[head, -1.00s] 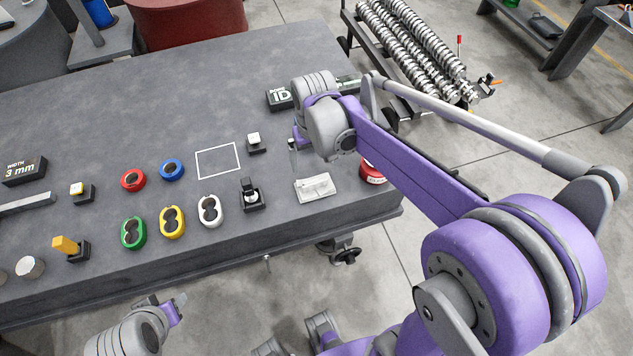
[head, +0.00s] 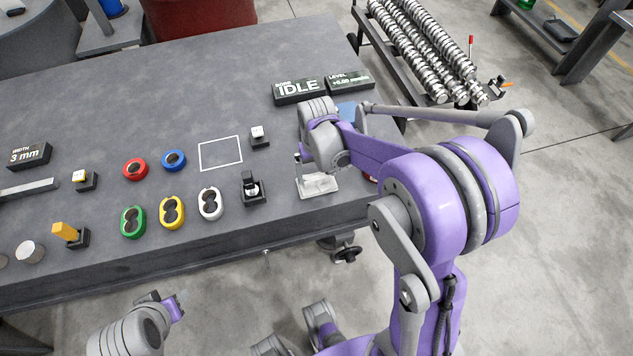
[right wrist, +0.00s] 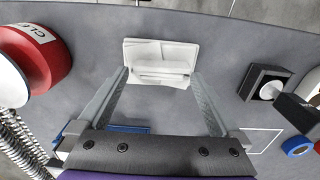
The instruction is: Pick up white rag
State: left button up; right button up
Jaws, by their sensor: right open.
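The white rag (head: 320,187) lies folded on the grey workbench (head: 235,75) near its front right edge. It also shows in the right wrist view (right wrist: 160,58), at the top centre. My right gripper (head: 303,172) is right above the rag, pointing down, and partly hides it in the head view. In the right wrist view its two fingers (right wrist: 160,76) are open, one toward each end of the rag, with nothing held. My left gripper (head: 178,304) hangs in front of the bench, far from the rag; its jaw gap is unclear.
A red can (right wrist: 38,62) stands beside the rag, mostly hidden by my arm in the head view. On the rag's other side is a black block with a knob (head: 253,188). White (head: 210,204), yellow (head: 172,212) and green (head: 133,221) rings lie further left.

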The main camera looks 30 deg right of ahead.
aim_at(317, 177)
jog(key=shift+f, duration=0.75)
jog(key=c, duration=1.3)
jog(key=shift+o, duration=0.2)
notch_tip(317, 177, up, 10)
jog(key=shift+p, duration=0.4)
jog(key=o, duration=0.8)
jog(key=c, duration=0.4)
jog(key=shift+c, duration=0.3)
